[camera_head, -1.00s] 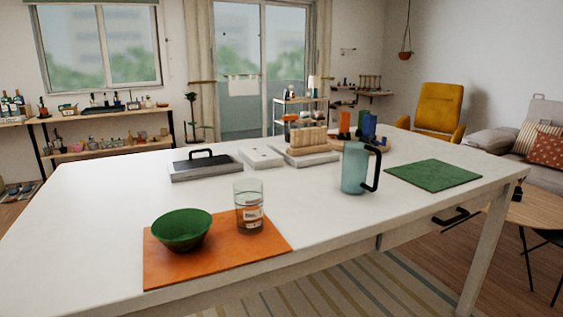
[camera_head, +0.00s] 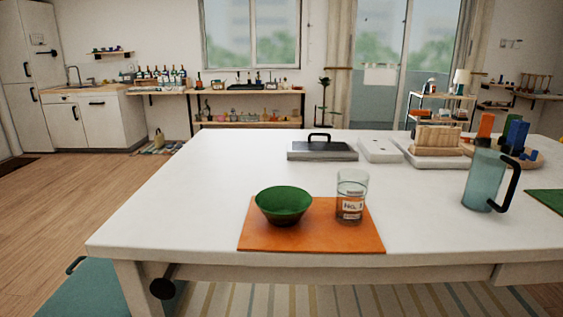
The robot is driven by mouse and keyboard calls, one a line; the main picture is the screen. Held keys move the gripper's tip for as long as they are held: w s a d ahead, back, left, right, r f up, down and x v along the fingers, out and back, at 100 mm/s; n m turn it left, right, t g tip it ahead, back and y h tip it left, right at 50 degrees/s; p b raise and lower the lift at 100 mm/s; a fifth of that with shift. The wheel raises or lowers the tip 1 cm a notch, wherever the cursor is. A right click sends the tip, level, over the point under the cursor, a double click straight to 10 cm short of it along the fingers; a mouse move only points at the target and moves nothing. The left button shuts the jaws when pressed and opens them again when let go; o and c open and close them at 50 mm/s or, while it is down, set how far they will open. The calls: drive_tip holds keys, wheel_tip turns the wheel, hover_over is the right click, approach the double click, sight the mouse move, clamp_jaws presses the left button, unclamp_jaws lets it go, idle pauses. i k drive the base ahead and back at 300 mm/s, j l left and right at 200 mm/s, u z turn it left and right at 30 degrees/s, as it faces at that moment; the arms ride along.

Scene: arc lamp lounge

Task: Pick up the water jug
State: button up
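The water jug (camera_head: 484,181) is a teal, see-through pitcher with a black handle on its right side. It stands upright on the right part of the white table (camera_head: 187,213), left of a green mat. My gripper is not in view, so its state does not show.
An orange mat (camera_head: 312,239) near the front edge holds a green bowl (camera_head: 284,206) and a labelled glass (camera_head: 351,196). Behind are a grey box with a black handle (camera_head: 322,149), white trays (camera_head: 379,150) and colored blocks (camera_head: 516,134). The left floor is open.

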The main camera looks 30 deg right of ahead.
sight(491, 158)
drive_tip(key=k+l+u, duration=0.2)
drive_tip(key=l+u, duration=0.2)
drive_tip(key=k+l+u, duration=0.35)
drive_tip(key=l, duration=0.15)
drive_tip(key=k+l+u, duration=0.45)
drive_tip(key=k+l, duration=1.05)
drive_tip(key=k, duration=0.2)
drive_tip(key=k+l+u, duration=0.1)
drive_tip(key=k+l, duration=0.25)
drive_tip(key=k, duration=0.15)
drive_tip(key=i, duration=0.3)
drive_tip(key=l, duration=0.05)
